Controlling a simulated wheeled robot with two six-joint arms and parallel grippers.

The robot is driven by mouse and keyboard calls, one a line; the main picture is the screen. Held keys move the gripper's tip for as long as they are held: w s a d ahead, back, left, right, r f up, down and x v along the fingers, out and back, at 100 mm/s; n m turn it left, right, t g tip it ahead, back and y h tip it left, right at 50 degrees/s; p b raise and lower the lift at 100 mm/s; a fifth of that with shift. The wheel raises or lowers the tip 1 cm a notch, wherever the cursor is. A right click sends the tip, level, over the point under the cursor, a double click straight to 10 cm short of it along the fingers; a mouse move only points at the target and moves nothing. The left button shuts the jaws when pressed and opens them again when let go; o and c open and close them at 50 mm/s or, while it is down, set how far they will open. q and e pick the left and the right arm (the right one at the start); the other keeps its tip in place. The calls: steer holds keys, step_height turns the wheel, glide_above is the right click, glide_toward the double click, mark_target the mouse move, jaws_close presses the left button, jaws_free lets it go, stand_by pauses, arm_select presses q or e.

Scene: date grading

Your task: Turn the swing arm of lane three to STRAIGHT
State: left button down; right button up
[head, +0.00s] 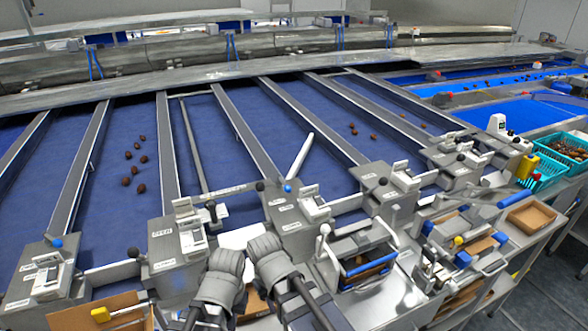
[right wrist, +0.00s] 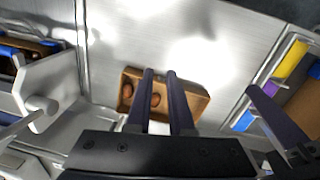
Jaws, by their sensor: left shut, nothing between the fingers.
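A white swing arm (head: 300,156) slants up and to the right from a blue knob (head: 288,188), beside the third grey lane box (head: 290,218) from the left. The box labels are too small to read, so I cannot confirm the lane number. My left gripper (head: 246,258) is shut and empty, low in front of that box and apart from the swing arm. My right gripper (right wrist: 160,75) shows in the right wrist view, its two dark fingers a little apart with nothing visibly between them, above a cardboard tray (right wrist: 196,108).
Grey dividers (head: 240,125) separate the blue lanes, with several dates (head: 136,160) in one lane. A blue-handled tray box (head: 365,262) stands right of my left gripper. Teal crates (head: 535,172) stand at the right. Bare metal surrounds the cardboard tray.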

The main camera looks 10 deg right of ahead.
mark_target(288, 187)
steer(key=o, duration=0.5)
steer(key=w+d+r+p, duration=0.1)
steer(key=w+r+p, duration=0.1)
steer(key=w, duration=0.5)
steer(key=w+d+r+t+p, duration=0.1)
steer(key=w+r+p, duration=0.2)
steer(key=w, duration=0.4)
steer(key=w+d+r+t+p, duration=0.1)
steer(key=w+r+p, duration=0.1)
steer(key=w+r, duration=0.2)
steer(key=shift+w+d+r+m+y+p, duration=0.1)
steer(key=shift+w+r+m+y+p, duration=0.1)
steer(key=shift+w, duration=0.55)
steer(key=shift+w+d+r+m+y+p, duration=0.1)
steer(key=shift+w+m+y+p, duration=0.1)
steer(key=shift+w, duration=0.5)
steer(key=shift+c, duration=0.2)
steer(key=shift+o, duration=0.5)
steer(key=w+d+r+t+p, duration=0.1)
steer(key=w+d+r+p, duration=0.1)
steer(key=w, duration=0.5)
steer(key=w+d+r+t+p, duration=0.1)
steer(key=w+d+r+p, duration=0.1)
steer(key=w+d+r, duration=0.2)
steer(key=w+d, duration=0.1)
steer(key=w, duration=0.2)
steer(key=shift+m+p, duration=0.3)
steer(key=shift+p, duration=0.05)
steer(key=shift+w+d, duration=0.1)
steer(key=shift+f, duration=0.15)
